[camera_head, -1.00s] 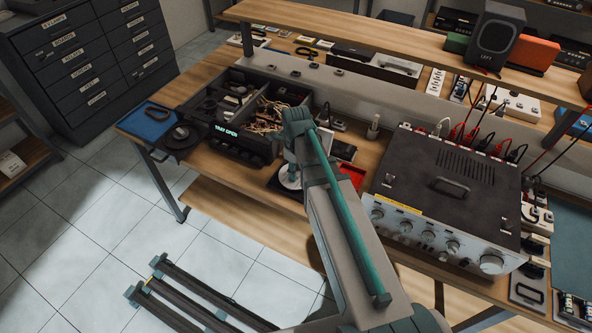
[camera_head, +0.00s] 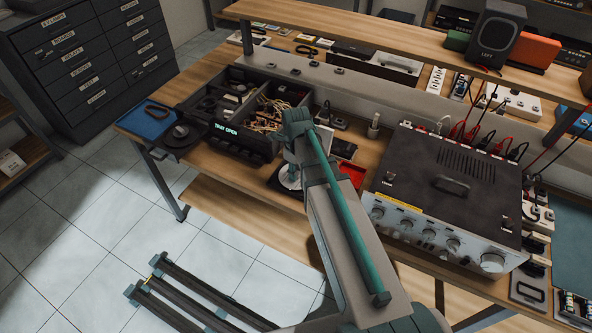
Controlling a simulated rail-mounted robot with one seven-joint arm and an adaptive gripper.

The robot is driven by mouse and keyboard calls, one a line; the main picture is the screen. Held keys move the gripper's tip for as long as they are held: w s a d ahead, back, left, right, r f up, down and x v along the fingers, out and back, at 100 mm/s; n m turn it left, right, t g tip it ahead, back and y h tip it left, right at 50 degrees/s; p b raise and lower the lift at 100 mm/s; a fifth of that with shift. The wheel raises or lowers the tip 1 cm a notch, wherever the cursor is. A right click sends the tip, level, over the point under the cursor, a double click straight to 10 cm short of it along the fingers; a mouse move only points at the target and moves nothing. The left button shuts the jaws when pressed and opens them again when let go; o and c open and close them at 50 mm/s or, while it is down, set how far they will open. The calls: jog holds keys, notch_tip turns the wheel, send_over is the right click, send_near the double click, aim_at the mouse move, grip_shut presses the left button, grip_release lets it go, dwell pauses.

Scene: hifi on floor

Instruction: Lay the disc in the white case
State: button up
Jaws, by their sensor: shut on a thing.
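My gripper (camera_head: 291,168) points down over the front of the workbench, partly hidden behind my own arm. It is shut on a pale round disc (camera_head: 286,182), whose left part shows below the fingers. The disc is over a dark flat square thing (camera_head: 273,184) near the bench's front edge. I cannot tell whether the disc touches it. I cannot make out a white case for certain; my arm hides the area just right of the disc.
A black unit (camera_head: 240,146) with a lit "TRAY OPEN" sign and an extended tray (camera_head: 181,144) stands left of my gripper. A red tray (camera_head: 352,174) lies to the right, beside a large amplifier (camera_head: 445,195). A shelf (camera_head: 400,50) runs above the bench's back.

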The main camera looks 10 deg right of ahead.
dwell(0.3)
jog(key=o, duration=1.1)
jog(key=shift+c, duration=0.2)
notch_tip(320, 180, up, 12)
notch_tip(320, 180, up, 7)
jog(key=p, duration=0.5)
jog(key=shift+p, duration=0.3)
jog(key=shift+f, duration=0.1)
dwell(0.6)
